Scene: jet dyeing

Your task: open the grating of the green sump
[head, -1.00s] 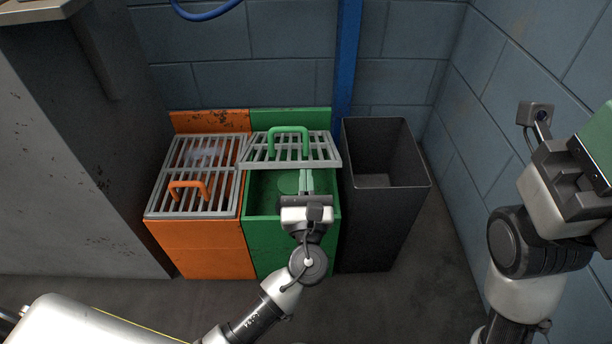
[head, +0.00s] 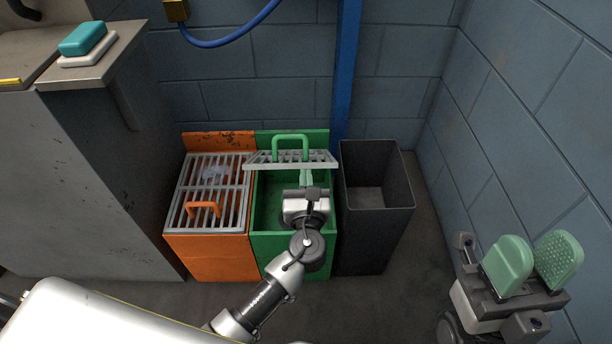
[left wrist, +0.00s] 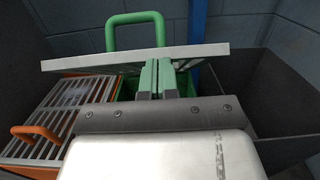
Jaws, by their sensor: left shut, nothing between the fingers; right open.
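The green sump (head: 268,202) stands between an orange sump and a dark bin. Its grey grating (head: 262,160) with a green handle (head: 291,141) is raised at the back, tilted up, and the sump's front part lies uncovered. My left gripper (head: 306,177) is shut and empty, over the sump opening with its fingertips at the underside of the grating. In the left wrist view the shut fingers (left wrist: 156,78) reach to just below the grating's edge (left wrist: 135,58); I cannot tell whether they touch it. My right gripper (head: 530,262) is open and empty at the lower right.
The orange sump (head: 205,258) has its grating (head: 212,180) lying flat with an orange handle. The black bin (head: 375,225) is open and looks empty. A grey cabinet (head: 85,190) stands left, with a teal soap-like block (head: 82,38) on its top. Walls close the back and right.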

